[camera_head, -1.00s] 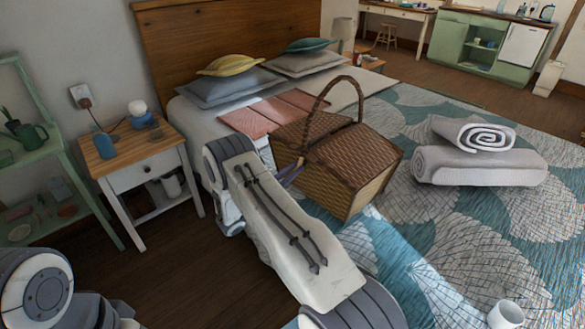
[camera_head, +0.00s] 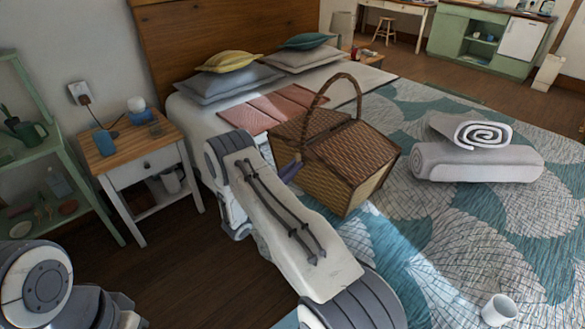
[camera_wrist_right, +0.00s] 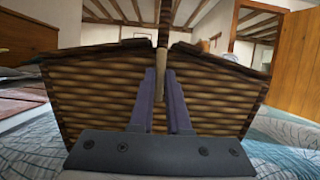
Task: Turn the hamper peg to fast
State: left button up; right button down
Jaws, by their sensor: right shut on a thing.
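The wicker hamper (camera_head: 345,185) stands on the bed with its tall arched handle up and its lids down. My right gripper (camera_head: 289,171) is at the hamper's near left end. In the right wrist view the hamper's woven end (camera_wrist_right: 95,100) fills the middle. There, the two purple fingers of my right gripper (camera_wrist_right: 160,95) are shut on a pale wooden peg (camera_wrist_right: 161,58), which points upright in that picture, at the middle of the hamper's end. Its lower part is hidden between the fingers. My left gripper is not visible; only part of my left arm shows at the lower left.
A folded pink cloth (camera_head: 290,108) lies behind the hamper. A nightstand (camera_head: 135,140) and green shelf (camera_head: 70,165) stand left.

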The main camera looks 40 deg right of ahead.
jog(key=c, duration=0.9)
grip_release()
jog(key=b+v, duration=0.1)
jog(key=v, duration=0.9)
jog(key=shift+a+f+b, duration=0.15)
jog(key=shift+a+b, duration=0.05)
jog(key=shift+b, duration=0.2)
